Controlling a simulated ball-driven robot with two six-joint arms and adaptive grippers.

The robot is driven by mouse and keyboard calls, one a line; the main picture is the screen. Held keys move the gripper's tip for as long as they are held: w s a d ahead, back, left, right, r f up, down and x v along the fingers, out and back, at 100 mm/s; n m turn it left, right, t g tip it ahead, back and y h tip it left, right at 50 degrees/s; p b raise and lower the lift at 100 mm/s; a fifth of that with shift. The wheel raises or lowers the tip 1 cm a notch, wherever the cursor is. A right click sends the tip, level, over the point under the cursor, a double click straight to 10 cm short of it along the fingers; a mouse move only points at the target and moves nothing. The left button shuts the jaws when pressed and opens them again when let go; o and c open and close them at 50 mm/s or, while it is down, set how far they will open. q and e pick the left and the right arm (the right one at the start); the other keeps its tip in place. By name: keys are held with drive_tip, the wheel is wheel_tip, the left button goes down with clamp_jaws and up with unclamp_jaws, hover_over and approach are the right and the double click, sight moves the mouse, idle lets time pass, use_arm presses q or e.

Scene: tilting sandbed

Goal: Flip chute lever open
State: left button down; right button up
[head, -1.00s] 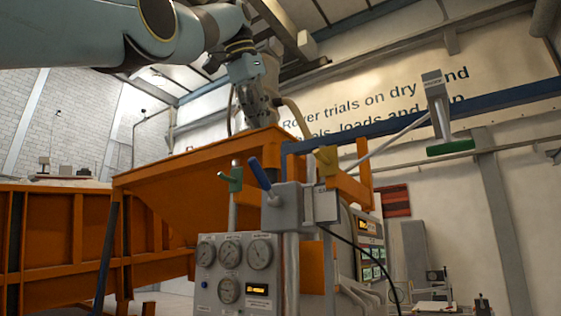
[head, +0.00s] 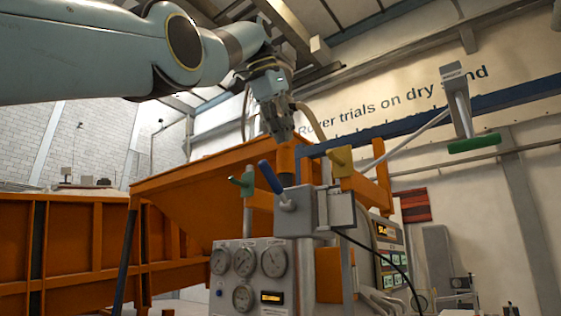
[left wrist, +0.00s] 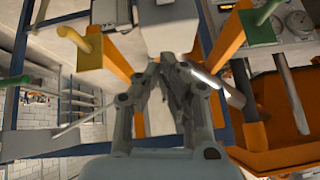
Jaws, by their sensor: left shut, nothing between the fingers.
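Several levers stand here, and I cannot tell by label which is the chute lever. A blue-handled lever (head: 270,177) leans up and left from a grey box (head: 300,212) in the head view. A green-handled lever (head: 243,184) stands just left of it on a post. A yellow handle (head: 341,157) sits to the right; it also shows in the left wrist view (left wrist: 72,40). My left gripper (head: 284,137) points down above the blue lever, shut and empty, touching no handle that I can see. Its fingertips meet in the left wrist view (left wrist: 168,60). My right gripper is out of view.
An orange hopper (head: 200,178) fills the left behind the levers. A gauge panel (head: 250,275) stands below. A blue beam (head: 420,117) crosses at the right, with a green bar (head: 474,143) on a grey hanger. A dark cable hangs from the box.

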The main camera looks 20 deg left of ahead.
sight(275, 184)
use_arm(q)
wheel_tip(275, 184, down, 6)
drive_tip(key=b, duration=0.2)
drive_tip(key=shift+w+a+f+b, duration=0.15)
drive_tip(key=shift+a+f+b, duration=0.05)
drive_tip(key=shift+a+b, duration=0.2)
drive_tip(key=shift+a, duration=0.1)
